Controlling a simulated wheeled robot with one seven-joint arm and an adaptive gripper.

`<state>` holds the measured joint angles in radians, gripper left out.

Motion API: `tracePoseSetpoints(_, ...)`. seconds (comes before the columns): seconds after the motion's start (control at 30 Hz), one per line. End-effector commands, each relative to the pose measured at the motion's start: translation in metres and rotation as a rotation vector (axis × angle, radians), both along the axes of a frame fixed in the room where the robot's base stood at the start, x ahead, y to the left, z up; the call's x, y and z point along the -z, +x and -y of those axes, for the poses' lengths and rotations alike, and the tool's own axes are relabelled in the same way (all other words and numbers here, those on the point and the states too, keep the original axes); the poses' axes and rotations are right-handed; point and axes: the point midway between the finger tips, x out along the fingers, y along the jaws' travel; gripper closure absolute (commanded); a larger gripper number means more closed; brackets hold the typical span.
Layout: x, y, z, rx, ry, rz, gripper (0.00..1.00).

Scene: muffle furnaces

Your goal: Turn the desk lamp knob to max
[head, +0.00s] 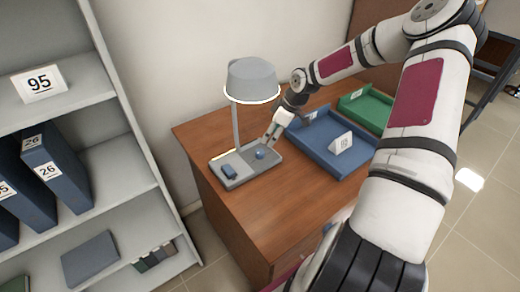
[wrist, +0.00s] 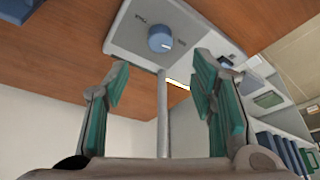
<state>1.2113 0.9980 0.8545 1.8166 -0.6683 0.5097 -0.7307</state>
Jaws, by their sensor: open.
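The desk lamp (head: 252,82) has a grey shade and post on a grey base (head: 245,168) at the desk's back left corner. Its blue round knob (head: 260,154) sits on the right part of the base, and a blue rocker-like block (head: 229,171) sits on the left part. In the wrist view the knob (wrist: 161,39) is ahead of the fingertips, with small lettering on either side that I cannot read fully. My gripper (wrist: 161,88) is open and empty, its green-padded fingers spread apart. In the head view my gripper (head: 270,140) is close by the knob, with no clear contact.
A shelf (head: 110,110) with blue binders (head: 55,170) stands left. The wooden desk's front (head: 255,205) is clear.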

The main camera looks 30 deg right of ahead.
Motion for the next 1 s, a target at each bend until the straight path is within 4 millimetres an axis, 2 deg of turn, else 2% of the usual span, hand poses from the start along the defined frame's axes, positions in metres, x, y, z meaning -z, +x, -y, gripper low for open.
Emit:
tracePoseSetpoints(0.03,0.011,0.004,-0.004,-0.002,0.004,-0.001,0.49)
tracePoseSetpoints(0.3,0.059,0.020,-0.016,0.000,0.003,-0.001,0.49)
tracePoseSetpoints(0.5,0.084,0.029,-0.021,0.001,0.000,0.000,0.49)
tracePoseSetpoints(0.7,0.094,0.032,-0.023,0.001,0.000,0.000,0.49)
tracePoseSetpoints(0.97,0.094,0.032,-0.023,0.001,0.000,0.000,0.49)
tracePoseSetpoints(1.0,0.094,0.032,-0.023,0.001,0.000,0.000,0.56)
